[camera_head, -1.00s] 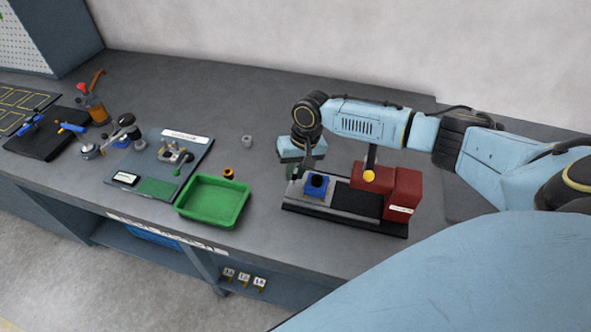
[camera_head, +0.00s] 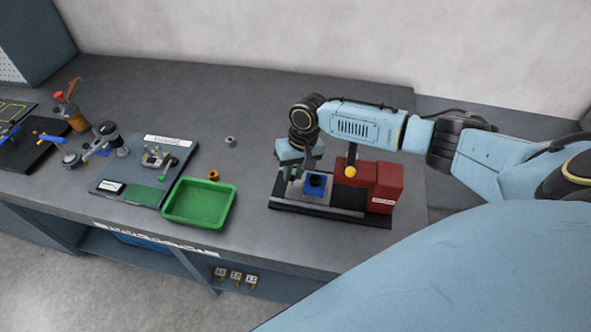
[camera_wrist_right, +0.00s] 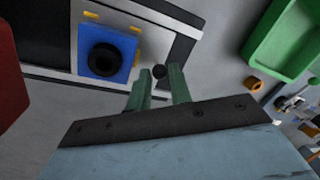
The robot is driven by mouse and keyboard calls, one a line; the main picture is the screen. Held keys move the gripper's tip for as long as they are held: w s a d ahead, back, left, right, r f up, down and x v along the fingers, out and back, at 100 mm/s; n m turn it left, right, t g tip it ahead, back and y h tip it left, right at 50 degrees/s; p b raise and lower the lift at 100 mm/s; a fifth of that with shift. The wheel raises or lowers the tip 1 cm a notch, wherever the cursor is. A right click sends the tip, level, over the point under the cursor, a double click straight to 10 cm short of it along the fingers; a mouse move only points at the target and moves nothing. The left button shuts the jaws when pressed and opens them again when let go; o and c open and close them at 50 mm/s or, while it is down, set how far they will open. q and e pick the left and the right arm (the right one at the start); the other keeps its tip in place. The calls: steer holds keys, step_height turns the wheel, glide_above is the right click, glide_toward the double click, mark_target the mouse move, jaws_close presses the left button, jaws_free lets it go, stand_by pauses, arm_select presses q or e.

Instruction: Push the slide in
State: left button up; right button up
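The press-like machine has a black base (camera_head: 330,212), a red housing (camera_head: 384,182) on its right and a grey slide (camera_head: 335,206) carrying a blue block (camera_head: 316,184) with a dark round hole. In the right wrist view the blue block (camera_wrist_right: 105,52) sits on the slide, and a small black knob (camera_wrist_right: 158,72) stands out at the slide's outer edge. My right gripper (camera_head: 292,172) is at the slide's left end. Its green fingers (camera_wrist_right: 158,82) are apart, with the knob at the gap between their tips; contact is unclear. My left gripper is out of view.
A green tray (camera_head: 172,220) and a small orange ring (camera_head: 213,175) lie left of the machine. The back middle of the bench (camera_head: 180,85) is clear.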

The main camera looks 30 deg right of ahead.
mark_target(303, 181)
steer(key=shift+o, duration=0.4)
steer(key=shift+s+d, duration=0.1)
steer(key=shift+r, duration=0.1)
step_height(303, 181, up, 13)
steer(key=d, duration=0.2)
steer(key=shift+s+d+p, duration=0.25)
steer(key=shift+d+p, duration=0.05)
steer(key=shift+p, duration=0.05)
